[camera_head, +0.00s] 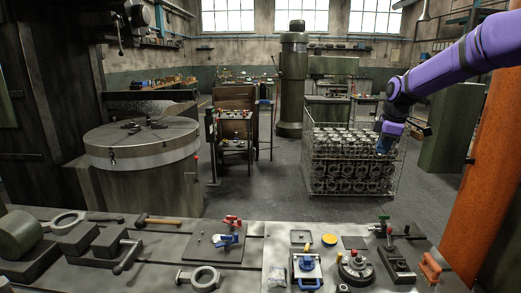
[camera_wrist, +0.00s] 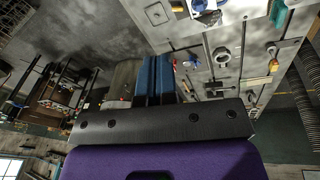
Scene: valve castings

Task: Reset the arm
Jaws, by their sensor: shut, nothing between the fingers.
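My purple arm reaches in from the upper right of the head view and bends downward. My gripper (camera_head: 383,147) hangs at its end, seen against the wire crate of castings; I cannot tell from this view how far it is from the crate. In the wrist view the blue fingers of my gripper (camera_wrist: 154,76) lie side by side, shut, with nothing held. Nothing touches the fingertips in the wrist view.
The wire crate (camera_head: 398,190) full of metal castings stands on the floor. A workbench (camera_head: 150,262) with tools, clamps and fixtures runs along the front. A round machine table (camera_head: 143,155) is at left, an orange post (camera_head: 490,165) at right. The middle floor is clear.

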